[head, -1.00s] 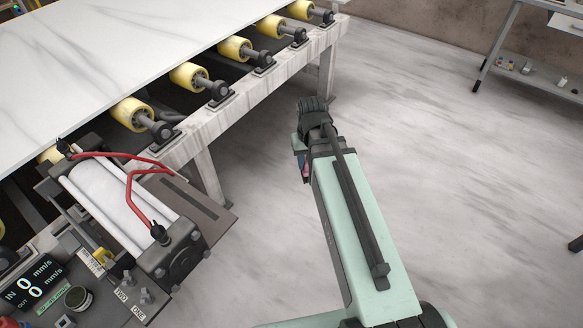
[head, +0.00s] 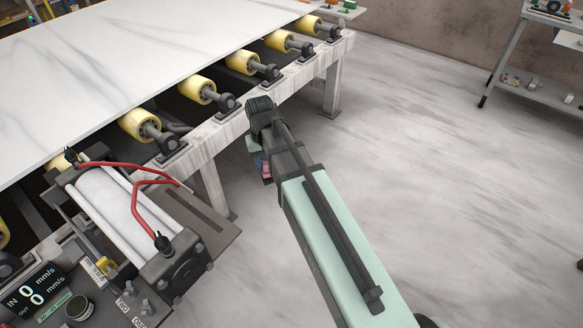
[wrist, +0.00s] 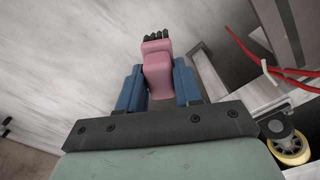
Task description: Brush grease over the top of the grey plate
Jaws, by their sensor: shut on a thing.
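My gripper (wrist: 158,68) has blue fingers, shut on a pink-handled brush (wrist: 157,50) with dark bristles at its far end. In the head view the gripper (head: 259,165) is mostly hidden behind my wrist, with bits of blue and pink showing. A flat grey plate (head: 222,234) with a dark slot juts out beside the roller-table frame, next to a cylinder; I take it for the grey plate. The gripper is right of this plate and apart from it. An open jar of dark stuff (head: 79,306), perhaps grease, stands at the lower left.
A white stone slab (head: 140,55) lies on a table with yellow rollers (head: 196,90) along its edge. A cylinder (head: 112,205) with red hoses (head: 137,190) stands left of the plate. A display (head: 36,290) is at lower left. A shelf cart (head: 535,89) is far right. The floor between is clear.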

